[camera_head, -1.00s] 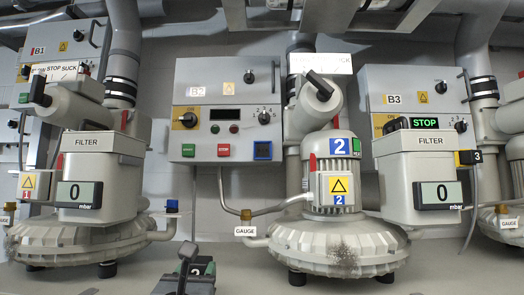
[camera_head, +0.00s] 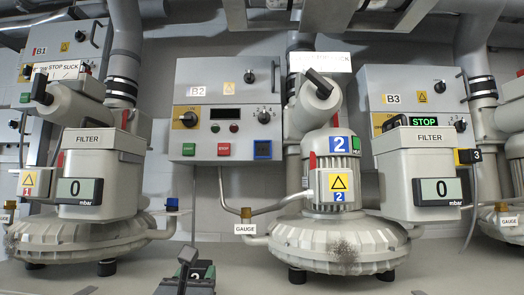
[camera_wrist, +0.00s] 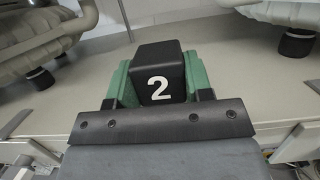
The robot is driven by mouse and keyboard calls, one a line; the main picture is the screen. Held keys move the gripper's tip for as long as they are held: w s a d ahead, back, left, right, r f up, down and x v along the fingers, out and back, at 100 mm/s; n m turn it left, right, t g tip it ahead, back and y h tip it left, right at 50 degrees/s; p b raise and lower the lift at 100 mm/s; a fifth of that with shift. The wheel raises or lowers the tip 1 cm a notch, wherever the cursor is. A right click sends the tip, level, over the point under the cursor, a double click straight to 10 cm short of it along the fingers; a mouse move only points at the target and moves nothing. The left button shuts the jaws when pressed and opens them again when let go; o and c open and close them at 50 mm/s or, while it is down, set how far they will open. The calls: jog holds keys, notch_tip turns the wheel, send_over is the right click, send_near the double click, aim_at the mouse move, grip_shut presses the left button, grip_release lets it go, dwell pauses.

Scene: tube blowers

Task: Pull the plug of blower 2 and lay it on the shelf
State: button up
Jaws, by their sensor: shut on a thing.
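The black plug marked with a white 2 (camera_wrist: 158,82) is clamped between the green fingers of my gripper (camera_wrist: 160,72). Blower 2 (camera_head: 337,245) stands at the middle with a blue 2 label. The grey shelf (camera_head: 240,272) runs under the blowers; the plug is over its front part. I cannot tell whether the plug touches the shelf.
Blower 1 (camera_head: 75,240) stands at left and another blower (camera_head: 505,235) at the right edge. Control box B2 (camera_head: 215,105) is on the wall. A yellow-black plug marked 3 (camera_head: 468,156) is beside the right-hand filter. In the wrist view the shelf's front edge (camera_wrist: 275,130) is close to my gripper.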

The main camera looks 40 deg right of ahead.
jog(key=shift+f+b, duration=1.15)
jog(key=shift+f, duration=0.15)
dwell(0.4)
jog(key=o, duration=1.2)
jog(key=shift+a, duration=0.1)
jog(key=r+v, duration=0.2)
jog(key=v, duration=1.9)
jog(key=shift+s+a+p, duration=0.25)
jog(key=shift+s+p, duration=0.1)
jog(key=shift+s, duration=0.1)
